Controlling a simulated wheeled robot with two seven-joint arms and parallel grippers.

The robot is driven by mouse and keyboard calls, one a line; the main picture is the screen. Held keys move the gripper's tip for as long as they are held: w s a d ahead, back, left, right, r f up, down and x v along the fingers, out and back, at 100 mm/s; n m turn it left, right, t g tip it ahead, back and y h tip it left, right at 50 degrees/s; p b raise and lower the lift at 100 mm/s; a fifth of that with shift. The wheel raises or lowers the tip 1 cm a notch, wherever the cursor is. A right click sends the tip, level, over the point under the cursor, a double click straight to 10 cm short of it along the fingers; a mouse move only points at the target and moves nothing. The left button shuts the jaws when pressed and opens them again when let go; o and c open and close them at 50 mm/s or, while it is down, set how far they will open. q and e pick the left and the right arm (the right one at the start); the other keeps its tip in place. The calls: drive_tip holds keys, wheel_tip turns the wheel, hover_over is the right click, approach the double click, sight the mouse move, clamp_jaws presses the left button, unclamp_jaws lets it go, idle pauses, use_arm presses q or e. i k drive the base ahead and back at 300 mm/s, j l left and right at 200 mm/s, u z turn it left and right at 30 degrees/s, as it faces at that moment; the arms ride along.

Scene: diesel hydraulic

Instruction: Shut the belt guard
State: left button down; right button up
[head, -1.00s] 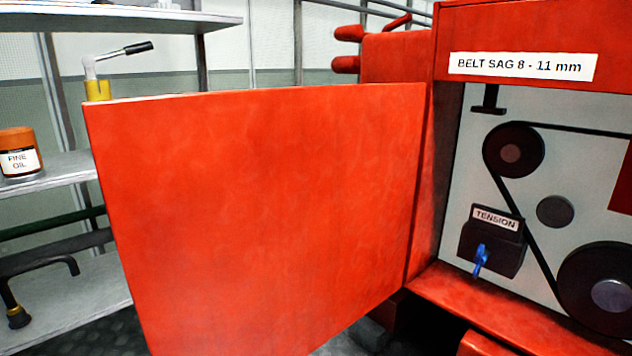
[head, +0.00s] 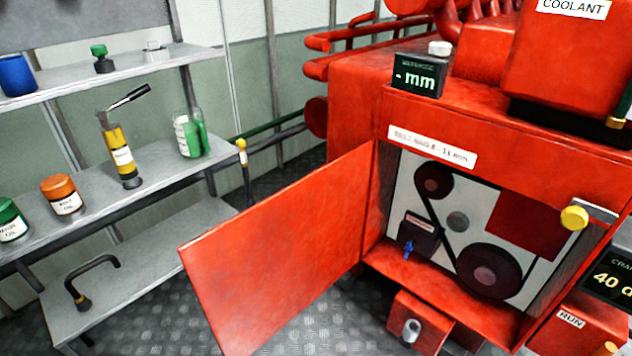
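The belt guard (head: 285,255) is a flat red door in the middle of the head view. It stands wide open, swung out to the left from the left side of the belt opening. The opening shows several dark pulleys (head: 488,271) with a belt, and a tension block (head: 419,229) with a blue lever (head: 408,250). A yellow knob (head: 574,217) sits at the right edge of the opening. Neither of my grippers shows in the head view.
A grey shelf unit (head: 160,165) on the left holds several bottles and an orange-topped jar (head: 62,194). A red box (head: 420,325) with a grey knob sits below the opening. A small mm display (head: 418,77) stands above it. The floor (head: 150,320) between shelf and guard is clear.

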sight(251, 274)
drive_tip(key=i+j+z, duration=0.2)
drive_tip(key=j+z, duration=0.2)
drive_tip(key=i+j+z, duration=0.1)
drive_tip(key=j+z, duration=0.3)
drive_tip(key=j, duration=0.2)
drive_tip(key=j+z, duration=0.4)
drive_tip(key=j, duration=0.2)
drive_tip(key=j+z, duration=0.45)
drive_tip(key=k+j+z, duration=0.1)
drive_tip(key=j+z, duration=0.3)
drive_tip(key=j, duration=0.25)
drive_tip(key=u, duration=0.45)
